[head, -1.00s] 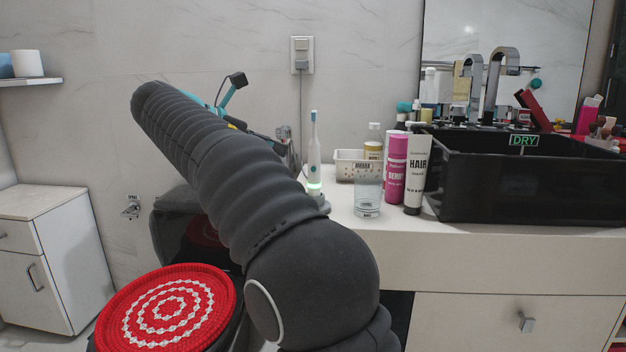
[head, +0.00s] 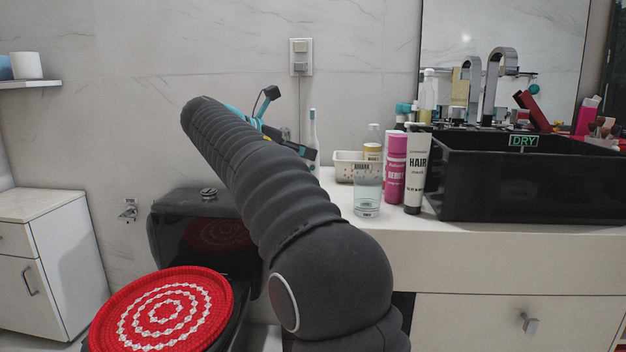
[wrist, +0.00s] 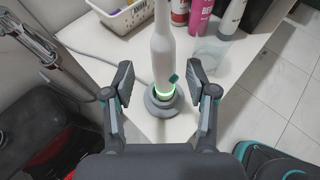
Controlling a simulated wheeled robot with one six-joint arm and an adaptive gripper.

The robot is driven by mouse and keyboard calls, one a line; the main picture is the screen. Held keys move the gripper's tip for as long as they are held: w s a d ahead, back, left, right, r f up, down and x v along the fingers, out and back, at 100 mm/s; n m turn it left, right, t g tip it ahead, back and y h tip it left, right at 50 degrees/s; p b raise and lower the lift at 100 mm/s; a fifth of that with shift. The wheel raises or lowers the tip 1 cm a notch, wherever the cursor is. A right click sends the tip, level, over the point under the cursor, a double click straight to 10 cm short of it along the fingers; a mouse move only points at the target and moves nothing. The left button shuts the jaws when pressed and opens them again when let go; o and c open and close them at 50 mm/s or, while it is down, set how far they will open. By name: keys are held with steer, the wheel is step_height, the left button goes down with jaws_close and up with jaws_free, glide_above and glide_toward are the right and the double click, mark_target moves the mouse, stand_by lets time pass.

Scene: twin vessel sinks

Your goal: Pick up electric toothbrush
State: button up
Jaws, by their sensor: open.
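The electric toothbrush (head: 313,142) is white with a teal head and stands upright near the left end of the counter. My arm hides its lower part in the head view. In the wrist view the toothbrush (wrist: 162,55) stands on a round grey base with a glowing green ring, its top cut off by the frame. My gripper (wrist: 157,85) is open, with one finger on each side of the toothbrush's lower body. Neither finger appears to touch it.
A clear glass (head: 367,194), a pink bottle (head: 396,165), a white hair tube (head: 415,172) and a small basket (head: 347,167) stand right of the toothbrush. A black sink (head: 530,190) lies further right. A cable trails left of the base.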

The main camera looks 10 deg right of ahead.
steer(key=b+x, duration=0.1)
steer(key=x, duration=0.3)
steer(key=shift+d+r, duration=0.15)
steer(key=shift+d, duration=0.1)
jaws_close()
